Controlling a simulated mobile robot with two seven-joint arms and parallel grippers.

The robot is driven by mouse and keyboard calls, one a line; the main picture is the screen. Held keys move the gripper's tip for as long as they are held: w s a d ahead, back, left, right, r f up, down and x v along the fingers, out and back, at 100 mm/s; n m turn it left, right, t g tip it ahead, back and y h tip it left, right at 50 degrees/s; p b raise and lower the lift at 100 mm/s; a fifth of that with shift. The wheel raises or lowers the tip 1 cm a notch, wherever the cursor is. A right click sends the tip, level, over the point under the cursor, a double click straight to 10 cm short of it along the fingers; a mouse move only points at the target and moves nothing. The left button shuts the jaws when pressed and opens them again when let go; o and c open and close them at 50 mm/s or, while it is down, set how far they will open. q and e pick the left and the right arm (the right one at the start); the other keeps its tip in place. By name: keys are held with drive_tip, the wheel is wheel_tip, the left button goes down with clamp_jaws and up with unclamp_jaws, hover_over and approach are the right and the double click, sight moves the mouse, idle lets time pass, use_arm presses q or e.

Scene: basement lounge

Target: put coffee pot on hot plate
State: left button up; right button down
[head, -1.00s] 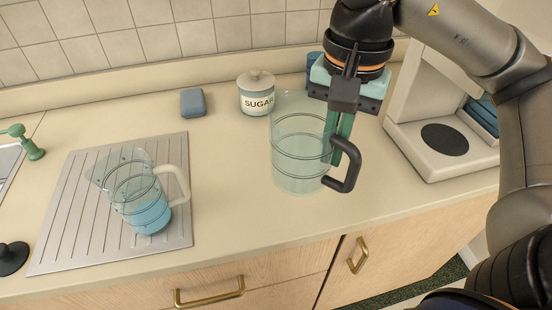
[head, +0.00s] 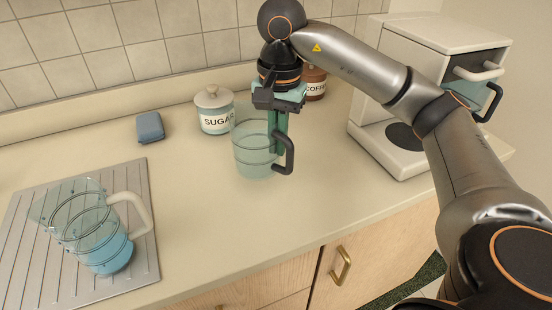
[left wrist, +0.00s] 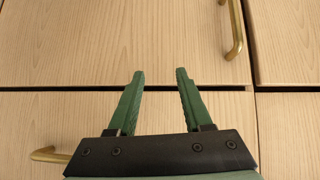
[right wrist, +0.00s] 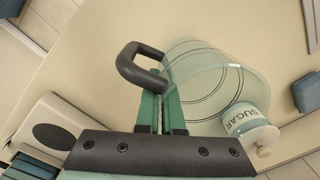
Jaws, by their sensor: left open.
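The clear coffee pot (head: 252,155) with a black handle (head: 289,156) is at the middle of the counter in the head view. My right gripper (head: 279,146) points down and is shut on its handle; the thin fingers also show close together at the handle in the right wrist view (right wrist: 161,98). The pot looks upright; I cannot tell if its base touches the counter. The hot plate (head: 404,136) is a bare black disc on the white coffee machine's base, right of the pot. My left gripper (left wrist: 159,76) is open and empty, facing wooden cabinet fronts.
A sugar jar (head: 214,122) stands just behind and left of the pot, and a coffee jar (head: 314,84) behind my right gripper. A clear jug (head: 85,225) with blue liquid is on the drainboard (head: 30,275). The coffee machine (head: 428,40) rises above the plate. Counter between pot and machine is clear.

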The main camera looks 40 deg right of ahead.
sight(276, 157)
drive_tip(key=shift+w+d+f, duration=0.1)
drive_tip(key=shift+w+f, duration=0.25)
drive_tip(key=shift+f, duration=0.15)
drive_tip(key=shift+w+d+f+b, duration=0.1)
drive_tip(key=shift+f+b, duration=0.2)
drive_tip(key=shift+f, duration=1.3)
drive_tip(key=shift+f, duration=0.2)
drive_tip(key=c, duration=1.1)
unclamp_jaws()
drive_tip(key=shift+o, duration=0.2)
drive_tip(key=shift+r, duration=0.15)
